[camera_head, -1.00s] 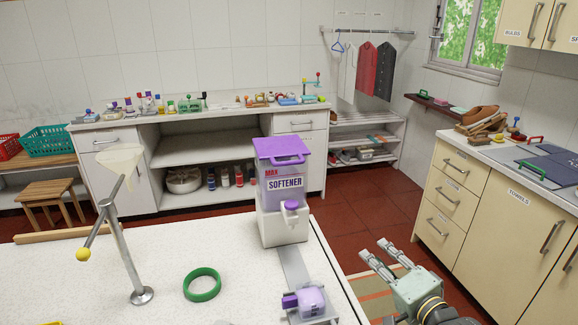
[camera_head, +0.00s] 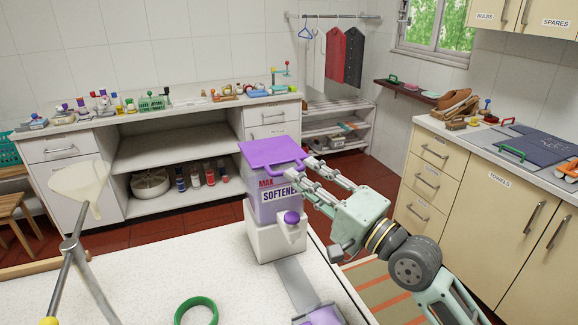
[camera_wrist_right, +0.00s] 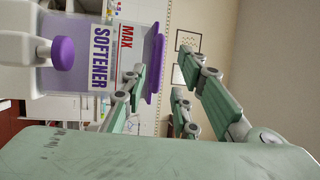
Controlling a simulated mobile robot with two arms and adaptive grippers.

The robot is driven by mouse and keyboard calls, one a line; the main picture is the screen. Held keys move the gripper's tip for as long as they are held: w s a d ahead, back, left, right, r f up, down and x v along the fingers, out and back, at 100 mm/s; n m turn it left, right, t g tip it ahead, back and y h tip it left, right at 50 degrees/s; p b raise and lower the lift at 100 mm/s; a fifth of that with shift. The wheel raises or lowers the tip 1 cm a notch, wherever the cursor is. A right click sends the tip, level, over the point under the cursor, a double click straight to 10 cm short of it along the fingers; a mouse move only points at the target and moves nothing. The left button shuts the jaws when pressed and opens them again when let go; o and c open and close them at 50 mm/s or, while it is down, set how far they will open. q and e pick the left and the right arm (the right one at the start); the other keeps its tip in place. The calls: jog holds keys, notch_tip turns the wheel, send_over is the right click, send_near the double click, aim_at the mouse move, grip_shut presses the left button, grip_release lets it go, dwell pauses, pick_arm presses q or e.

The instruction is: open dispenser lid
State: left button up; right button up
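The softener dispenser (camera_head: 272,205) stands on the white table, with a clear-purple body and a white base. Its purple lid (camera_head: 258,153) lies across the top and looks shut. A purple knob (camera_head: 291,217) is on its front; it also shows in the right wrist view (camera_wrist_right: 63,53). My right gripper (camera_head: 299,168) is open at the lid's right edge. In the right wrist view, the lid's edge (camera_wrist_right: 155,62) appears in the gap between the spread fingers (camera_wrist_right: 161,60). I cannot tell whether either finger touches it. My left gripper is not in view.
A green ring (camera_head: 196,311) lies on the table in front. A metal stand with a funnel (camera_head: 80,190) is at the left. A purple and grey item (camera_head: 318,314) is at the bottom edge. Cream cabinets (camera_head: 465,205) stand at the right.

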aim_at(275, 155)
jog(key=x, duration=0.4)
jog(key=shift+a+f+p, duration=0.1)
jog(key=shift+p, duration=0.2)
jog(key=shift+w+a, duration=0.1)
jog(key=shift+w, duration=0.05)
jog(key=c, duration=0.3)
grip_shut()
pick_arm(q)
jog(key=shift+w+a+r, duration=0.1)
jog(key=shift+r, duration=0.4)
